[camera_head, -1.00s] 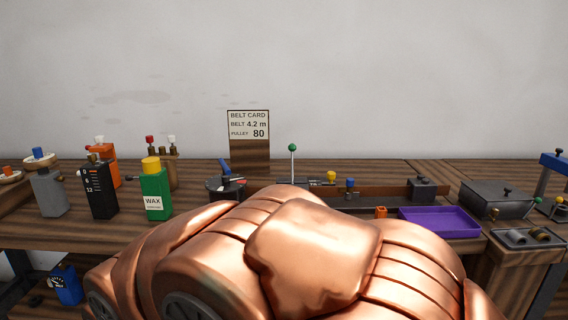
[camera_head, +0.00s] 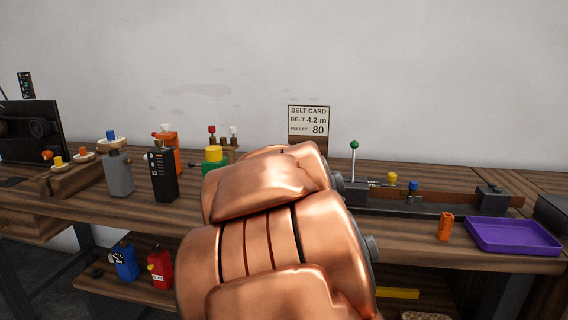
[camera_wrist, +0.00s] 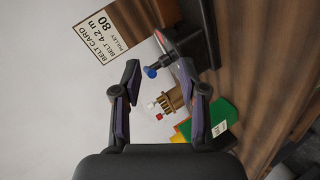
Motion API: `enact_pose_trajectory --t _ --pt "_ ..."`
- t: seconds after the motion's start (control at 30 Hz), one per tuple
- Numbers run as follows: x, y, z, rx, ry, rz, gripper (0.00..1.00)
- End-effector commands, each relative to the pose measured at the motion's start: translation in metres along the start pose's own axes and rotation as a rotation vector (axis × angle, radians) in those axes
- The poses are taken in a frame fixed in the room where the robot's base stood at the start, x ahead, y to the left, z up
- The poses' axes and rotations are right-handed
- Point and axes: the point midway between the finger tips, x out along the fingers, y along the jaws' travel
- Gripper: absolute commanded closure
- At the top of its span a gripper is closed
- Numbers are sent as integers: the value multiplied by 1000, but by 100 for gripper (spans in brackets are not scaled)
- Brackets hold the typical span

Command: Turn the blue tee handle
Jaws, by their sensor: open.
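A small blue handle (camera_wrist: 151,72) shows in the wrist view on a dark shaft that runs to a dark device with a red part (camera_wrist: 168,43). I cannot make out its exact tee shape. My gripper (camera_wrist: 158,65) is open and empty, with its two dark, purple-lined fingers spread. The blue handle appears in the gap between the fingertips; I cannot tell how far beyond them it is. In the head view my copper arm hides this handle and the gripper.
A belt card (camera_head: 309,120) stands at the back of the bench. A green wax can (camera_head: 214,160) and black can (camera_head: 163,175) stand left of my arm. A green-knobbed lever (camera_head: 354,146), an orange block (camera_head: 446,226) and a purple tray (camera_head: 512,237) are to the right.

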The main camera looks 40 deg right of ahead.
Motion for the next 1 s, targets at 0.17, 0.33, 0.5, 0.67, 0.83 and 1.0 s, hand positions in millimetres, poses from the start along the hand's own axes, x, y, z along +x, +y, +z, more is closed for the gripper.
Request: enact_pose_trajectory --t 0.17,0.33,0.5,0.67,0.83,1.0 --pt "25 65 -16 -222 122 179 58" --pt "42 97 -34 -466 245 283 58" --pt "59 99 -45 -717 379 327 58" --pt "72 79 -46 -921 517 315 58" --pt "80 53 -38 -1048 628 279 58" --pt "81 40 -33 -1094 682 259 58"
